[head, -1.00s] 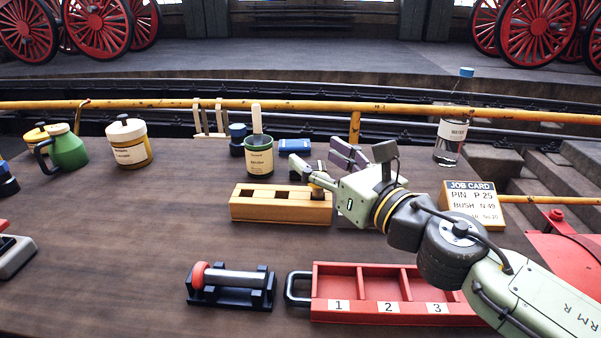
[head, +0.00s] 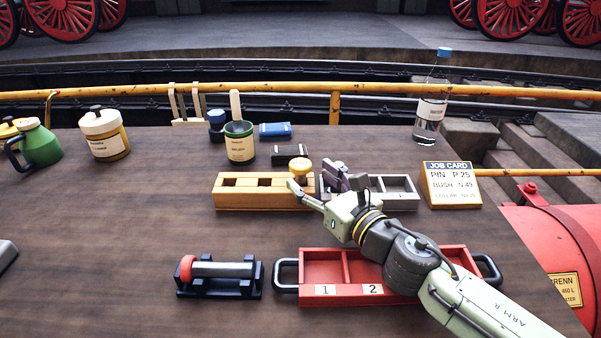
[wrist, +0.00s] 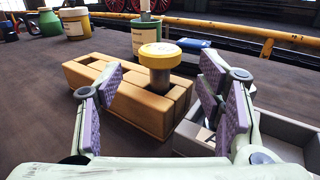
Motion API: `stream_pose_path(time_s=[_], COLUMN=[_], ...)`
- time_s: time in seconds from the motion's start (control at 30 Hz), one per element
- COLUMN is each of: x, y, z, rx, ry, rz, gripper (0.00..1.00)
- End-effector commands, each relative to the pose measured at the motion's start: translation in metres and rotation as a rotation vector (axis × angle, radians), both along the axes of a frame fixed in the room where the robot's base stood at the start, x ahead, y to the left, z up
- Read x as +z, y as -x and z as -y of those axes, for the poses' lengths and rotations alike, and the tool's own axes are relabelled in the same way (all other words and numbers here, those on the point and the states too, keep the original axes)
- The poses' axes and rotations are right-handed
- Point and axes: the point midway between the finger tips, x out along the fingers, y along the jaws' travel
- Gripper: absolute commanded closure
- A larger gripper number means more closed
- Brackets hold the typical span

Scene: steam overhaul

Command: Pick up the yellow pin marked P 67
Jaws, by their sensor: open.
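A pin with a round yellow head (head: 300,165) and a brownish shank stands upright in the right end of a wooden block (head: 245,198). In the wrist view the yellow pin (wrist: 160,54) is ahead, roughly midway between my finger pads. I cannot read any marking on it. My gripper (head: 313,181) is open and empty at the near side of the block's right end. Its purple pads flank the space before the pin, and the gripper (wrist: 163,85) does not visibly touch it.
A grey compartment tray (head: 400,187) adjoins the block's right. A red numbered tray (head: 320,268) lies under my arm. A rod with a red end (head: 220,270) rests on a black stand. A job card (head: 451,186) and bottle (head: 432,105) stand right.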

Motion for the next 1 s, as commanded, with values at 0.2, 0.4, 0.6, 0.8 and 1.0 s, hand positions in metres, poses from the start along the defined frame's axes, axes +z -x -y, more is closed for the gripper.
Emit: stream_pose_path(time_s=[0.2, 0.4, 0.6, 0.8, 1.0], x=[0.004, 0.001, 0.0, 0.0, 0.0], y=[-0.028, -0.038, -0.038, -0.038, -0.038], z=[-0.02, -0.026, -0.025, -0.025, -0.025], rx=[0.003, 0.001, 0.0, 0.0, 0.0], ry=[-0.003, -0.001, 0.0, -0.001, -0.001], rz=[-0.001, -0.001, -0.001, -0.001, -0.001], gripper=[0.39, 0.39, 0.42, 0.55, 0.69])
